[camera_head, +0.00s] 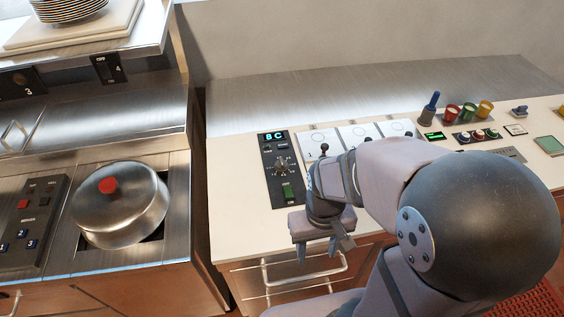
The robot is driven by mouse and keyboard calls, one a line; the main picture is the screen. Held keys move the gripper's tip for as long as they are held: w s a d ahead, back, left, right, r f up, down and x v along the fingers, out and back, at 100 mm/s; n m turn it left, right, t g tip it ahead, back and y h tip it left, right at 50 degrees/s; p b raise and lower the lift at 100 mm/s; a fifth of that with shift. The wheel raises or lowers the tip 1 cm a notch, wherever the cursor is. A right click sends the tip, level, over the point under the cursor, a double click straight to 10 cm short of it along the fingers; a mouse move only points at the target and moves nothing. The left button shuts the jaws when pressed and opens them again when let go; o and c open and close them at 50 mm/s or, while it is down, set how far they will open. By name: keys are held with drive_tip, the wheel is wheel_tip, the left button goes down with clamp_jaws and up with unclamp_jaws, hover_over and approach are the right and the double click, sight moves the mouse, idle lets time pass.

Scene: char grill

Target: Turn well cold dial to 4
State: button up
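A dark control panel (268,180) lies on the white counter, left of my arm. It carries a round dark dial (281,165) with pale markings around it; the marks are too small to read. A lit cyan display (273,135) above the dial reads what looks like "8C". A green switch (287,190) sits below the dial. My gripper (317,252) points down in front of the counter's front edge, below and right of the panel in the picture. Its two fingers are apart with nothing seen between them. It does not touch the dial.
A drawer handle (305,285) is behind and below my gripper. White plates with small levers (324,149) are right of the panel. Coloured cups (468,111) stand farther right. A lidded pot (120,205) sits on the left unit. The counter left of the panel is clear.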

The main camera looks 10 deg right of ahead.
sight(281, 161)
drive_tip(key=w+f+b, duration=0.1)
drive_tip(key=w+f, duration=0.1)
drive_tip(key=w, duration=0.2)
drive_tip(key=w+f+b, duration=0.1)
drive_tip(key=w+f, duration=0.2)
drive_tip(key=w, duration=0.1)
drive_tip(key=w+f, duration=0.2)
drive_tip(key=w, duration=0.2)
drive_tip(key=shift+w+a+f+b, duration=0.25)
drive_tip(key=shift+w+a+b, duration=0.1)
drive_tip(key=shift+a+b, duration=0.05)
drive_tip(key=shift+t, duration=0.9)
drive_tip(key=w, duration=0.5)
drive_tip(key=w+r, duration=0.1)
drive_tip(key=w, duration=0.2)
drive_tip(key=shift+w+a+r, duration=0.1)
drive_tip(key=w+r+t, duration=0.4)
drive_tip(key=w+r, duration=0.3)
drive_tip(key=w, duration=0.4)
drive_tip(key=shift+s+p+x, duration=0.1)
drive_tip(key=shift+p+x, duration=0.6)
drive_tip(key=shift+x, duration=1.25)
drive_tip(key=shift+s+p+x, duration=0.15)
drive_tip(key=shift+p+x, duration=0.5)
drive_tip(key=shift+x, duration=1.25)
drive_tip(key=shift+a+f, duration=0.1)
drive_tip(key=shift+a, duration=0.05)
drive_tip(key=shift+c, duration=0.7)
drive_tip(key=shift+g, duration=0.3)
drive_tip(key=c, duration=0.9)
